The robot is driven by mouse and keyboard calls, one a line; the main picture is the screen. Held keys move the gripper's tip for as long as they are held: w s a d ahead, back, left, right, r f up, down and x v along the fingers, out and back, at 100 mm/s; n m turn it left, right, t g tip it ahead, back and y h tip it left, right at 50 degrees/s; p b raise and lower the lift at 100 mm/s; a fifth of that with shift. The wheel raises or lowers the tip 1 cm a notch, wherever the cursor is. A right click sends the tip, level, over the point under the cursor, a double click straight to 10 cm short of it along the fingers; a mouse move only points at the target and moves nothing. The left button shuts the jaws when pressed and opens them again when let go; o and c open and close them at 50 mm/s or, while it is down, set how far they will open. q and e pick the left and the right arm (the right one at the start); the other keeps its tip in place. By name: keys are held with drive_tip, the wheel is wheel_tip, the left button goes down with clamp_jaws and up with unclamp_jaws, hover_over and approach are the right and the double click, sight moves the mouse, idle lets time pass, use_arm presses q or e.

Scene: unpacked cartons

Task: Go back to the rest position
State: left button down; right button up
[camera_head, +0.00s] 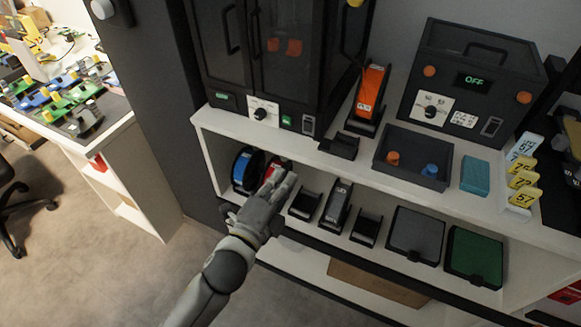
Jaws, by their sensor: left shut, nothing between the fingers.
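My left gripper (278,184) is in the head view, with its arm coming up from the bottom left. It is shut and appears empty, at the left end of the middle shelf. A blue round thing (243,168) and a red thing (271,170) sit just behind it, partly hidden by the fingers. I cannot tell whether the fingers touch the red thing. My right gripper is not in view.
Black holders (337,208) line the middle shelf. Open floor (120,270) lies left.

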use_arm(q)
drive_tip(key=shift+s+a, duration=0.15)
drive_tip(key=shift+s, duration=0.2)
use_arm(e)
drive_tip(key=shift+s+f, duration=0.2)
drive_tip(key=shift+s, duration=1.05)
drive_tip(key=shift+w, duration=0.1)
